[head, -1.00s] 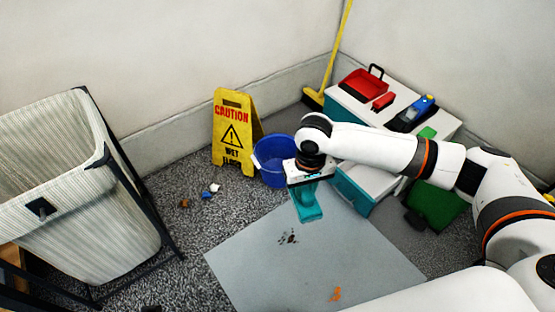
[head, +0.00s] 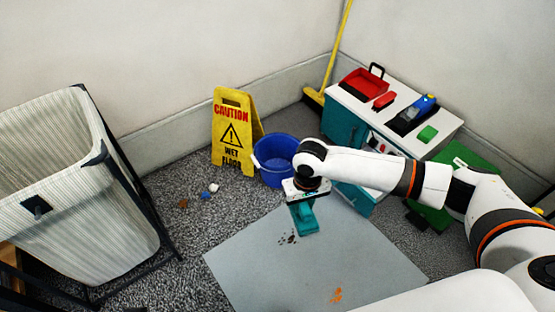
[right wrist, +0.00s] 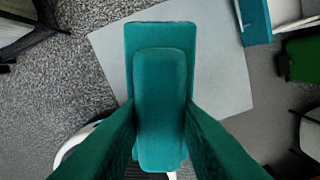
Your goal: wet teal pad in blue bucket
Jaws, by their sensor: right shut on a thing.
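My right gripper (head: 303,203) is shut on the teal pad (head: 306,224), which has a raised block on its back. In the right wrist view the two gripper fingers (right wrist: 160,115) clasp the block of the pad (right wrist: 160,36). The pad is over the far part of the grey mat, beside dark specks; I cannot tell whether it touches the mat. The blue bucket (head: 271,172) stands on the carpet just beyond and left of my gripper. Its inside looks dark, and its contents cannot be made out. My left gripper is out of view.
The grey mat (head: 300,270) has dark specks (head: 287,238) and an orange smear (head: 336,295). A yellow caution sign (head: 234,130) stands left of the bucket. A white-topped cabinet (head: 360,110) is behind my arm. A striped hamper (head: 80,225) stands at left. Small scraps (head: 207,193) lie on the carpet.

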